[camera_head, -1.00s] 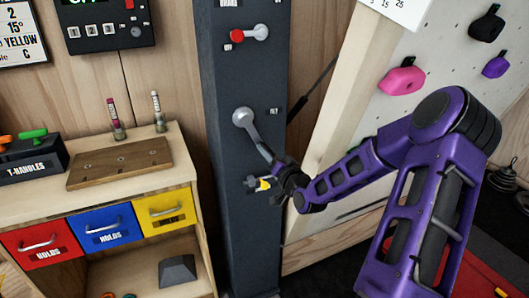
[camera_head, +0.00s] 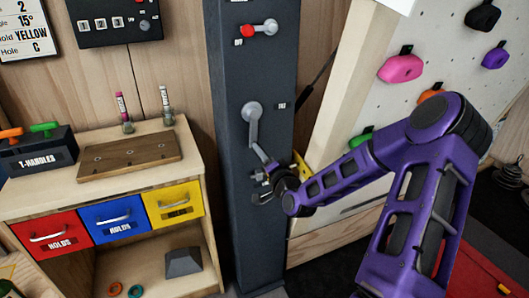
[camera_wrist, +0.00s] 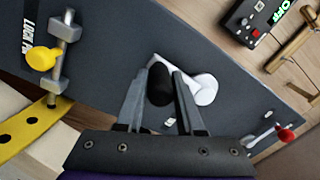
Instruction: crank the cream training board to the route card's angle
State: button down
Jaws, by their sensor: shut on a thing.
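The cream training board (camera_head: 350,95) leans at the right with coloured holds on it. Left of it stands a dark grey column (camera_head: 228,200) carrying a grey crank (camera_head: 251,112). The crank arm hangs almost straight down from its hub. My gripper (camera_head: 265,188) is at the crank's lower end. In the wrist view my gripper (camera_wrist: 158,98) is shut on the crank's black knob (camera_wrist: 159,84), with the pale crank arm (camera_wrist: 203,88) behind it. The route card (camera_head: 22,32) at upper left reads 15°, hold YELLOW, hole C.
A red-knobbed lever (camera_head: 258,30) is above the crank. A yellow pin (camera_wrist: 42,58) and a perforated yellow strip (camera_wrist: 15,135) are left in the wrist view. A wooden cabinet (camera_head: 100,185) with coloured drawers stands left of the column; a control box (camera_head: 113,20) hangs above.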

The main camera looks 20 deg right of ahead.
jog(key=shift+d, duration=0.35)
jog(key=c, duration=0.5)
grip_release()
jog(key=shift+d, duration=0.1)
jog(key=shift+c, duration=0.2)
jog(key=s+p, duration=0.6)
jog(key=s, duration=1.1)
jog(key=shift+s+f+p, duration=0.2)
jog(key=shift+f+p, duration=0.05)
jog(key=shift+p, duration=0.05)
jog(key=shift+d, duration=0.1)
